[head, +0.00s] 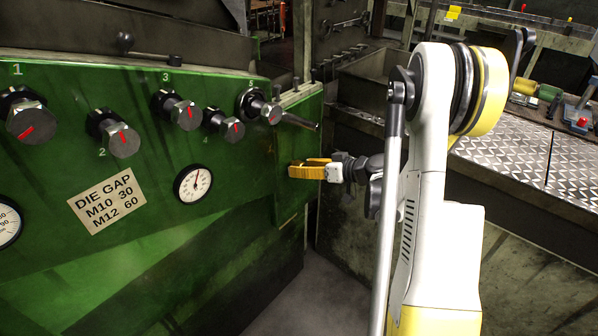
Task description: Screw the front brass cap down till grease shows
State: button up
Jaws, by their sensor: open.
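My gripper (297,170) has yellow fingers and reaches in from the right, with its tips pointing left at the green machine panel (235,165). It is open, and I see nothing held between the fingers. I cannot tell whether the tips touch the panel. I cannot make out a brass cap or any grease. Several small upright fittings (297,83) stand along the panel's top right edge, above my gripper. They are too small and dark to tell whether any is brass.
A black lever (298,122) sticks out to the right just above my gripper. Several hex knobs (120,138), a small gauge (193,183) and a die gap plate (107,202) are on the panel. A tread-plate bench (535,165) stands behind my arm at right.

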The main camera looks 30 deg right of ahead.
jog(key=shift+x, duration=0.8)
jog(key=shift+r, duration=0.1)
jog(key=c, duration=1.2)
